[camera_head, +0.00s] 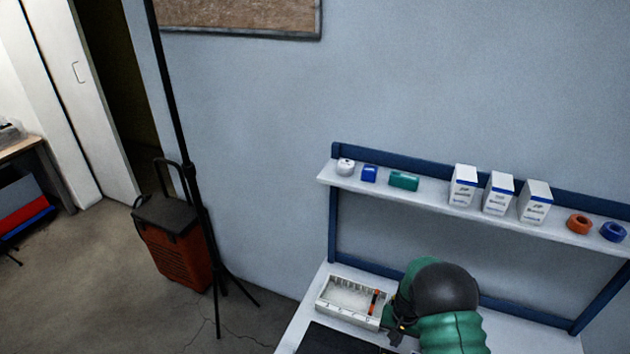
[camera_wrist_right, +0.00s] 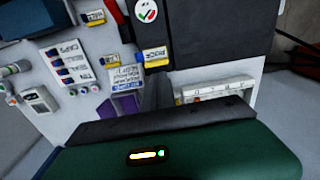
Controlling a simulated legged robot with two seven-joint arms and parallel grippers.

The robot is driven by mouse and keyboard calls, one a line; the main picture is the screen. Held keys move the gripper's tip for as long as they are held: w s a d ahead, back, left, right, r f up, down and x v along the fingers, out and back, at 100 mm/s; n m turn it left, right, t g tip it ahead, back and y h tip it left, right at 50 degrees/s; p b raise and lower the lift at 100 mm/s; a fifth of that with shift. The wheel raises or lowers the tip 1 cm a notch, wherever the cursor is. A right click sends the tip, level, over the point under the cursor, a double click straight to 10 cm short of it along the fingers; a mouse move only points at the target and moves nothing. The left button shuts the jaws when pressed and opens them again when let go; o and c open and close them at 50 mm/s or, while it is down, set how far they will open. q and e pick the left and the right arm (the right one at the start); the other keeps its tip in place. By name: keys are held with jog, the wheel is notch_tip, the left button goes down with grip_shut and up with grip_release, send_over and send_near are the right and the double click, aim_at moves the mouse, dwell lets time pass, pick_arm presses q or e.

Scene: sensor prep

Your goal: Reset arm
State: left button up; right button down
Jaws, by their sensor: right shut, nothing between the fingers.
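My right arm, green with a black joint, reaches over the white workbench in the head view. Its gripper (camera_head: 398,332) is low beside the right end of a white tray, shut and empty, and partly hidden by the arm. The white tray (camera_head: 322,308) holds an orange and dark stick-like item (camera_head: 374,302) near its right end. In the right wrist view the green and dark gripper housing fills the lower part, and a pale tray edge (camera_wrist_right: 240,82) shows beyond it. My left gripper is in neither view.
A shelf (camera_head: 415,197) above the bench holds white boxes (camera_head: 498,194), a green block (camera_head: 404,180) and orange (camera_head: 579,224) and blue (camera_head: 613,232) rings. A dark mat (camera_head: 335,342) lies at the front. A red-orange case (camera_head: 174,245) and a black stand (camera_head: 207,240) are on the floor left.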

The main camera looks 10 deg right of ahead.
jog(key=s+a+r+n+t, duration=0.1)
jog(key=s+a+r, duration=0.1)
jog(key=r, duration=0.3)
jog(key=s+a+r+n, duration=0.1)
jog(key=s+a+r, duration=0.15)
jog(key=r, duration=0.25)
jog(key=s+a+r+n+t, duration=0.1)
jog(key=s+a+r+n, duration=0.3)
jog(key=s+r, duration=0.5)
jog(key=s+a, duration=0.2)
jog(key=s, duration=0.1)
jog(key=shift+s+r, duration=0.25)
jog(key=shift+r, duration=0.05)
